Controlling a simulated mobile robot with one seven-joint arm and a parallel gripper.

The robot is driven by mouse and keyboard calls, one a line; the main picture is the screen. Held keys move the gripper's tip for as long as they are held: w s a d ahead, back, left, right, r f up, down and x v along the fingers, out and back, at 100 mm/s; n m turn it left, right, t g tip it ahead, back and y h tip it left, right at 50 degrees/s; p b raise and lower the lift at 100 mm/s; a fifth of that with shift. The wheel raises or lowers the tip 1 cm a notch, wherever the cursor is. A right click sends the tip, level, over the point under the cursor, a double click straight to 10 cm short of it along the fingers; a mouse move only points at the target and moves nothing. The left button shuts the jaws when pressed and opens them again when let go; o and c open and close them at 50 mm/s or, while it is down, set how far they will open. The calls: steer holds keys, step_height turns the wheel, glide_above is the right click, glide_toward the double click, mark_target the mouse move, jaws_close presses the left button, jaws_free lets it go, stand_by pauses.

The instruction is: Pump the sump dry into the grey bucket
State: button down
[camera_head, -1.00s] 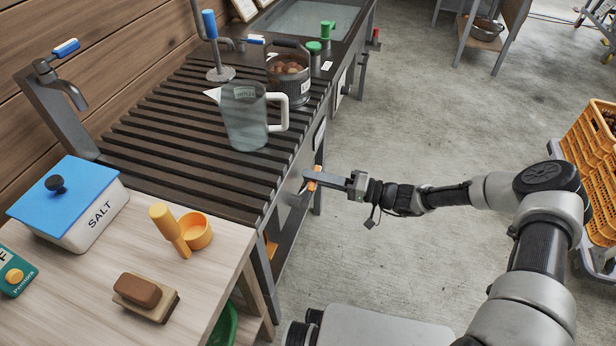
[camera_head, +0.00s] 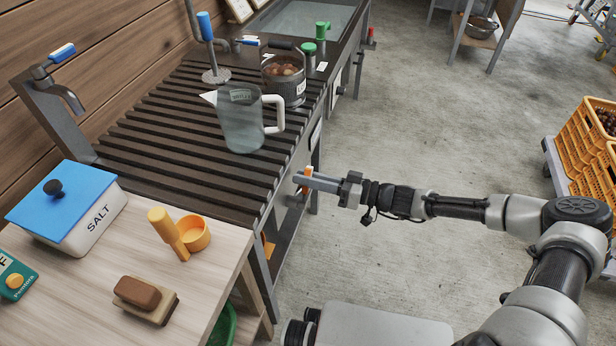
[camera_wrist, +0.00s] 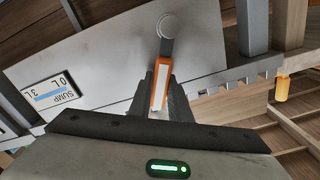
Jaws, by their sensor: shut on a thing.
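My gripper (camera_head: 306,181) is shut on an orange-and-white pump handle (camera_wrist: 159,86) at the front side of the slatted bench. The handle also shows in the head view (camera_head: 307,174), partly covered by the fingers. In the wrist view its grey lever joins a round pivot (camera_wrist: 172,27) on a grey metal panel. A sump gauge (camera_wrist: 52,94) on that panel appears upside down, marked 0 L and 3 L, with a blue bar; its exact level is too small to read. I cannot make out a grey bucket in either view.
The slatted bench (camera_head: 165,150) carries a clear jug (camera_head: 240,125) and a metal pot of chestnuts (camera_head: 282,85). A wooden table with a salt box (camera_head: 65,212) and a yellow scoop (camera_head: 192,236) is nearer. Orange crates (camera_head: 580,135) stand at right. Open concrete floor lies between.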

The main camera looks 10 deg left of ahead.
stand_by(0.5)
steer(key=c, duration=1.6)
jaws_free()
steer(key=shift+c, duration=0.2)
steer(key=s+d+p, duration=0.1)
steer(key=d, duration=1.6)
steer(key=shift+s+d, duration=0.25)
